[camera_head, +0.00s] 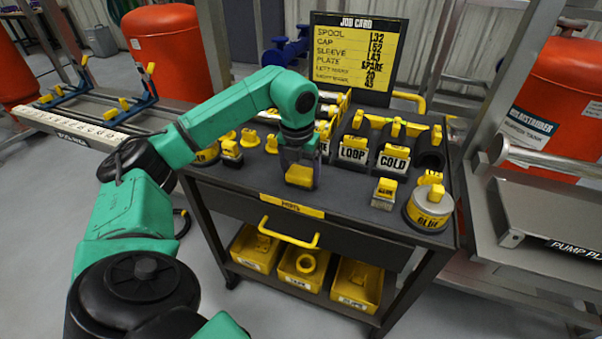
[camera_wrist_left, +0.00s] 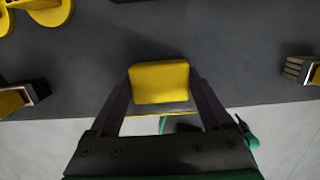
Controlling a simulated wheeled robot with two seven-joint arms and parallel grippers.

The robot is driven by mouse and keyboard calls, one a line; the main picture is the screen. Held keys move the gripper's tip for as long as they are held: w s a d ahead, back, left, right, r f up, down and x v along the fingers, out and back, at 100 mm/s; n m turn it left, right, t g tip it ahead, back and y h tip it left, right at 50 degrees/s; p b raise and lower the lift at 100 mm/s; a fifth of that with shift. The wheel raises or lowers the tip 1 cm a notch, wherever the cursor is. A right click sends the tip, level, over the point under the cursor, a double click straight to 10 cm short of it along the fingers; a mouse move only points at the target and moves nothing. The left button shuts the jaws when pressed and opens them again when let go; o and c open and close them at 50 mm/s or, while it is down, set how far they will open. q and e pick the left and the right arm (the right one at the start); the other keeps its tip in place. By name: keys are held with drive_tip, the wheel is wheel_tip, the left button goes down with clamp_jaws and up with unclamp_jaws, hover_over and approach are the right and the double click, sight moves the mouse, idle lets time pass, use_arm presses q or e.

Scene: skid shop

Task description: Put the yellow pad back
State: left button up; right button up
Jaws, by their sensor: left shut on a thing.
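The yellow pad (camera_head: 299,176) is a small block with a yellow face, near the front edge of the dark cart top (camera_head: 336,203). My left gripper (camera_head: 299,168) points down with its fingers on either side of the pad and is shut on it. In the left wrist view the pad (camera_wrist_left: 159,83) sits between the two dark fingertips (camera_wrist_left: 160,92). I cannot tell whether the pad touches the cart top. My right gripper is not in view.
Yellow-and-black pieces stand left of the gripper. Blocks labelled LOOP (camera_head: 353,149) and COLD (camera_head: 394,158) stand behind right. A small brush-like block (camera_head: 384,193) and a round GLUE tin (camera_head: 429,209) are at right. Yellow bins (camera_head: 304,264) sit below; a job card (camera_head: 358,55) stands behind.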

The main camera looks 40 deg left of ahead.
sight(299, 176)
use_arm(q)
drive_tip(key=shift+f, duration=0.2)
drive_tip(key=o, duration=1.1)
drive_tip(key=shift+r, duration=0.1)
drive_tip(key=shift+r, duration=0.25)
drive_tip(key=r+p, duration=0.1)
drive_tip(key=r, duration=0.3)
drive_tip(key=s+r, duration=0.1)
drive_tip(key=r, duration=0.2)
drive_tip(key=r+p, duration=0.1)
drive_tip(key=r, duration=0.3)
drive_tip(key=shift+s+d+r+p, duration=0.3)
drive_tip(key=shift+r, duration=0.05)
